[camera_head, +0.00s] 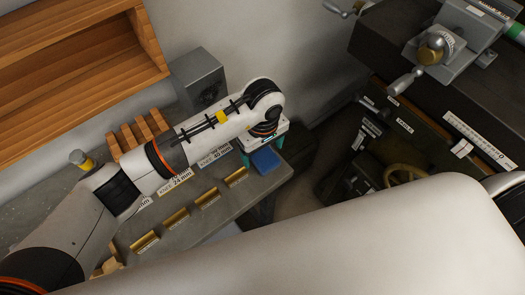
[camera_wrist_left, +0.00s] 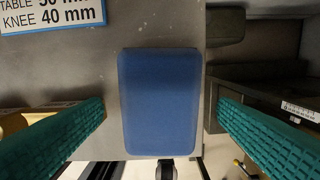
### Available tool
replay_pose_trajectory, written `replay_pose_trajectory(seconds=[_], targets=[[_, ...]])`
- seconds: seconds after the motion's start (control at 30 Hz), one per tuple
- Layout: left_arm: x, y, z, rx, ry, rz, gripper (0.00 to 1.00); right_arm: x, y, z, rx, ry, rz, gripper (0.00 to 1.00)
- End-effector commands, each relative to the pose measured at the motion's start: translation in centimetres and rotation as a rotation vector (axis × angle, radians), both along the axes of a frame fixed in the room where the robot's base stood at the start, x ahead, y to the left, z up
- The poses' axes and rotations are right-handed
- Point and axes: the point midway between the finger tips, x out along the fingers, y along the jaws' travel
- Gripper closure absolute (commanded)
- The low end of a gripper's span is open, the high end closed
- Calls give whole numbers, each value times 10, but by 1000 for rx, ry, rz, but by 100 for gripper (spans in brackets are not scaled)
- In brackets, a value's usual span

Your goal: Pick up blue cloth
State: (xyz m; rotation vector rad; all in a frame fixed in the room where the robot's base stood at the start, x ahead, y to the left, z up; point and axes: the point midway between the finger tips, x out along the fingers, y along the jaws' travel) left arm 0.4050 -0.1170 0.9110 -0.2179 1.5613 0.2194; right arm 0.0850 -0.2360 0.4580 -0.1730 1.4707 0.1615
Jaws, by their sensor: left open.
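The blue cloth (camera_head: 265,161) is a small folded rectangle lying flat on the grey bench top (camera_head: 215,222) near its right end. In the left wrist view the cloth (camera_wrist_left: 160,103) lies in the middle, close to the bench edge. My left gripper (camera_head: 263,149) is open, its teal fingers pointing down over the cloth. In the left wrist view the open fingers (camera_wrist_left: 162,112) stand to either side of the cloth, with a gap on both sides. Nothing is held. My right gripper is not in view.
Several brass-coloured blocks (camera_head: 207,197) line the bench beside printed labels (camera_head: 175,184). A grey box (camera_head: 198,80) and wooden slats (camera_head: 137,130) stand behind my arm. A wooden shelf (camera_head: 80,62) is at upper left. A dark machine with a handwheel (camera_head: 433,50) stands at right.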

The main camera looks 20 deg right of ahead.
Motion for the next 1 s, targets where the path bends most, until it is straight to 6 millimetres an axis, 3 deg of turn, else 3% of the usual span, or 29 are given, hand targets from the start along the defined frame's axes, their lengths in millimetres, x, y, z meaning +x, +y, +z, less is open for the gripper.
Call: replay_pose_trajectory(seconds=[0.13, 0.37, 0.67, 1.0], targets=[[0, 0, -14, 0, 1, 1, 18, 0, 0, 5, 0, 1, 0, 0], [1, 0, -17, -2, -2, -1, 18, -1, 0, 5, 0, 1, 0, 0], [1, 0, -17, -2, -2, 0, 64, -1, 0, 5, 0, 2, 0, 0], [1, 0, -10, -3, -4, 0, 66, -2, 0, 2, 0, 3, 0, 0]])
